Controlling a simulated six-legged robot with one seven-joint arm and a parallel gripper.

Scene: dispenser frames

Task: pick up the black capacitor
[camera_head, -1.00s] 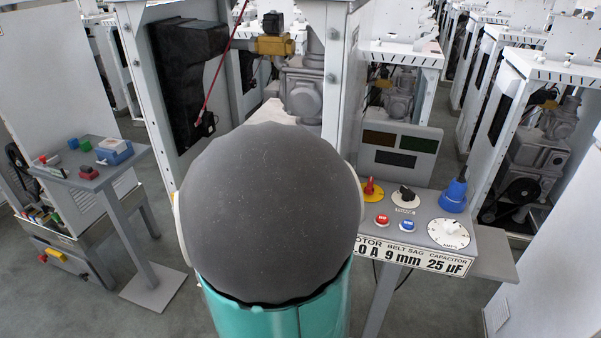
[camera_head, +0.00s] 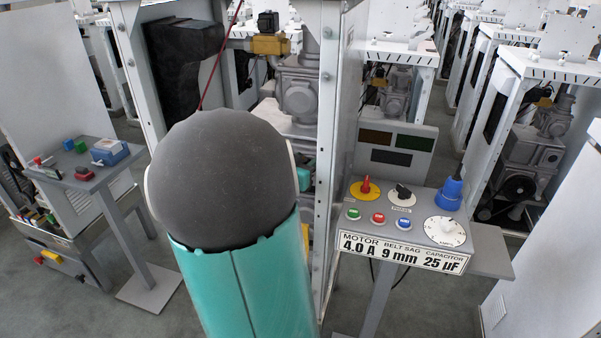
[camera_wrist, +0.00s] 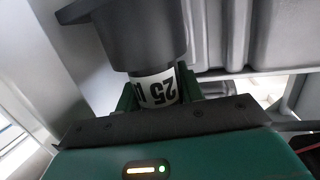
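My gripper (camera_wrist: 160,98) has a green finger close on either side of the banded part. I cannot tell whether the fingers touch it. In the head view my arm hides the gripper, and I cannot make out the capacitor there.
A control panel (camera_head: 377,225) with knobs and buttons stands at right; its sign reads 4.0 A, 9 mm, 25 µF. A small grey table (camera_head: 110,175) with coloured parts is at left. White machine frames (camera_head: 337,150) with upright posts stand close ahead.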

